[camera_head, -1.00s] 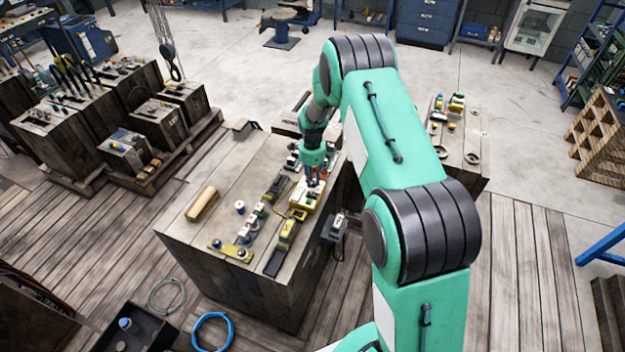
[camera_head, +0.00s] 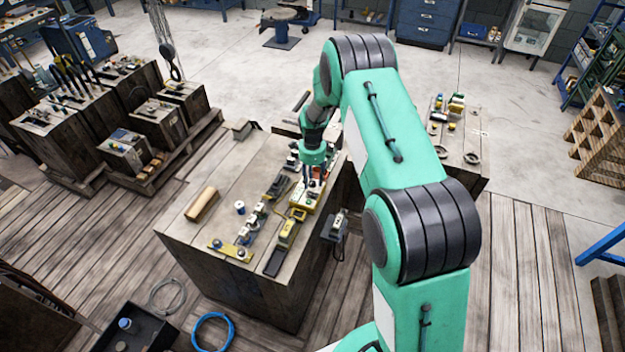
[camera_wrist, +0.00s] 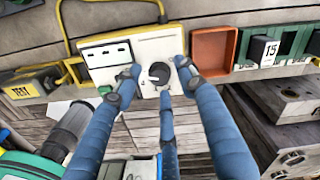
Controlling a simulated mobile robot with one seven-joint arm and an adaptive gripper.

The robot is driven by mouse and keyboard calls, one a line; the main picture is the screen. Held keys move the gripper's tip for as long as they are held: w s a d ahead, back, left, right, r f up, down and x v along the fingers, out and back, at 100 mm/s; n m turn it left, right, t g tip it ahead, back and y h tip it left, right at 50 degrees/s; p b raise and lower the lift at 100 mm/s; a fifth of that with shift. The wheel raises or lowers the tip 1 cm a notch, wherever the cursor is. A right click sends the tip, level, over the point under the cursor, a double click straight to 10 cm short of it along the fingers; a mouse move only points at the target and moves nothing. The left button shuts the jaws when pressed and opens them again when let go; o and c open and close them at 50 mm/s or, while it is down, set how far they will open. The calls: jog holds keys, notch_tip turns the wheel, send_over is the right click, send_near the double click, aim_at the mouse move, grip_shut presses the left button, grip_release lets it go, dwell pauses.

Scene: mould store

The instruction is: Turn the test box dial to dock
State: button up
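I see gaps beside the dial; contact is unclear. In the head view my gripper (camera_head: 314,178) is over the test box.
An orange-red open bin (camera_wrist: 213,50) and a block marked 15 (camera_wrist: 263,50) stand right of the box. A yellow cable (camera_wrist: 62,30) runs by its left side, near a yellow device (camera_wrist: 30,88).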

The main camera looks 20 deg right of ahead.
notch_tip(320, 180, up, 12)
jog(key=shift+w, duration=0.15)
dwell(0.7)
dwell(0.5)
notch_tip(320, 180, up, 16)
jog(key=n+t, duration=0.1)
jog(key=n, duration=0.3)
send_over(312, 181)
jog(key=s+a, duration=0.4)
jog(key=s, duration=0.2)
jog(key=s+a+r+n+t, duration=0.1)
jog(key=s+a+r+n, duration=0.15)
jog(key=s+r, duration=0.3)
jog(key=s+a+r+n+t, duration=0.1)
jog(key=s+r+n, duration=0.2)
jog(key=s+r, duration=0.3)
jog(key=s+a+r+n+t, duration=0.1)
jog(key=s+a+r+n, duration=0.1)
jog(key=s, duration=0.7)
jog(key=s+a+r+n+t, duration=0.1)
jog(key=s+a+r+n, duration=0.1)
jog(key=s+n, duration=0.3)
jog(key=s+a+r+n, duration=0.2)
jog(key=s+r+n, duration=0.1)
jog(key=s, duration=1)
jog(key=shift+s+r+n+t+b, duration=0.15)
jog(key=shift+r+n+t+b, duration=0.25)
jog(key=shift+r, duration=0.3)
